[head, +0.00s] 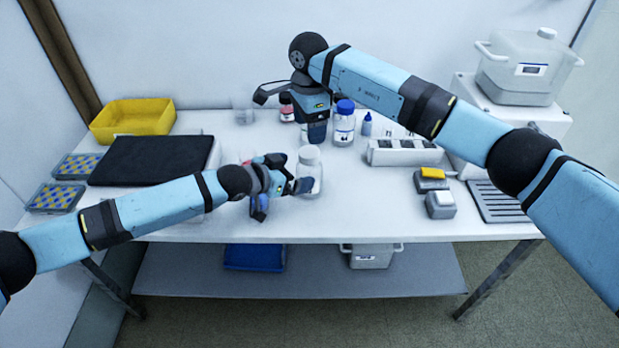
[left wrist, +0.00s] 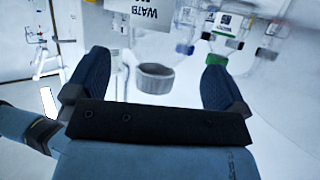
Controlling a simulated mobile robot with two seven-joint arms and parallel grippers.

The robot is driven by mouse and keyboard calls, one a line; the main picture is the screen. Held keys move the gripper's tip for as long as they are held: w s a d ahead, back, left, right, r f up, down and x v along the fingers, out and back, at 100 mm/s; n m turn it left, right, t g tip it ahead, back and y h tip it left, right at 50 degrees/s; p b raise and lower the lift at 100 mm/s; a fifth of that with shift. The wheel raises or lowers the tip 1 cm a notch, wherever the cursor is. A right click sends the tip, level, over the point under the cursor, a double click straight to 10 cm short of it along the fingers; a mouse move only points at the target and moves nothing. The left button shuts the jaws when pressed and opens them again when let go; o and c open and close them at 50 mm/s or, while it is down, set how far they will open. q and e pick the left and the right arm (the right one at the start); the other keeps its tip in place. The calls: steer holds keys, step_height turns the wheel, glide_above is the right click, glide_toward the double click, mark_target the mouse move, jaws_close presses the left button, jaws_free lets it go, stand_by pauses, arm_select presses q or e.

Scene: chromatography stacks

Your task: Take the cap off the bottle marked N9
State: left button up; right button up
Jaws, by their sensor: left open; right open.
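A clear bottle with a pale grey cap (head: 309,154) stands upright on the white table; its mark cannot be read. My left gripper (head: 289,181) is open just left of this bottle, one finger overlapping its lower part in the head view. In the left wrist view, a ribbed grey cap (left wrist: 155,78) shows between the two spread fingers, apart from both. A label reading WATER shows upside down above it. My right gripper (head: 314,122) is open and points down at the back, among the other bottles; its fingertips are partly hidden. I cannot make out N9 on any bottle.
A red-capped bottle (head: 286,107), a blue-capped bottle (head: 344,124) and a small blue dropper bottle (head: 367,125) stand at the back. A yellow bin (head: 133,117) and a black pad (head: 150,160) lie left. A grey rack (head: 403,153) and small blocks are right. The front middle is clear.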

arm_select(q)
steer(key=x, duration=0.4)
steer(key=shift+w+d+f, duration=0.1)
steer(key=shift+w+d, duration=0.15)
steer(key=shift+d, duration=0.05)
